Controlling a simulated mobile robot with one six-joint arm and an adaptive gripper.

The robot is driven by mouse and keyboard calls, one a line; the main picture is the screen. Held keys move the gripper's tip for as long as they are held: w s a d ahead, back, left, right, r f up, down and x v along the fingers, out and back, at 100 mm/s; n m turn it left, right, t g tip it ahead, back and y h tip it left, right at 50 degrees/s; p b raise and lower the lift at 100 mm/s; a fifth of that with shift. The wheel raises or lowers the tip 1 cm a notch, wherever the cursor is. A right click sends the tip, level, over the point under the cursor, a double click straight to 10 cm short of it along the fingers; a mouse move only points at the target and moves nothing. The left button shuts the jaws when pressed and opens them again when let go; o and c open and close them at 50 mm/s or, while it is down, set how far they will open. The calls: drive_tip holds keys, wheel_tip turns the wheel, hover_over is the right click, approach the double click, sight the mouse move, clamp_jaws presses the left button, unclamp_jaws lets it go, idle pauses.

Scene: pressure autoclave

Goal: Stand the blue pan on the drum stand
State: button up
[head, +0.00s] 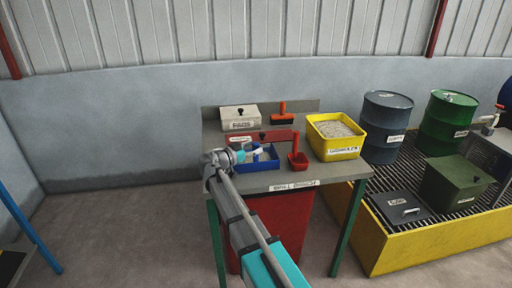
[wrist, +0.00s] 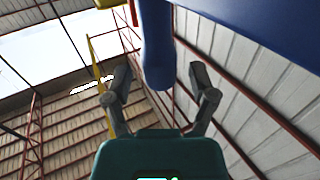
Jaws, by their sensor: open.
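The blue pan (head: 268,165) sits on the grey bench, toward its front left. My gripper (head: 256,153) is at the pan's left side, low over it. In the wrist view the fingers of my gripper (wrist: 158,72) are spread, with a rounded blue handle (wrist: 157,65) between them and gaps showing on both sides. A broad blue surface (wrist: 255,25), apparently the pan's body, fills the upper right there. The drum stand (head: 488,152) is at the far right, cut by the picture edge, with a blue drum (head: 506,95) and a tap above it.
On the bench (head: 225,190) are a white box (head: 240,118), an orange-handled tool (head: 283,115), a red scoop (head: 298,161) and a yellow bin (head: 338,150) of granules. Right of it, a yellow-sided grating (head: 420,245) holds grey (head: 385,130) and green drums (head: 445,125) and a green box (head: 455,185).

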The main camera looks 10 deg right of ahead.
drive_tip(key=v, duration=1.1)
drive_tip(key=shift+s+d, duration=0.1)
idle(0.5)
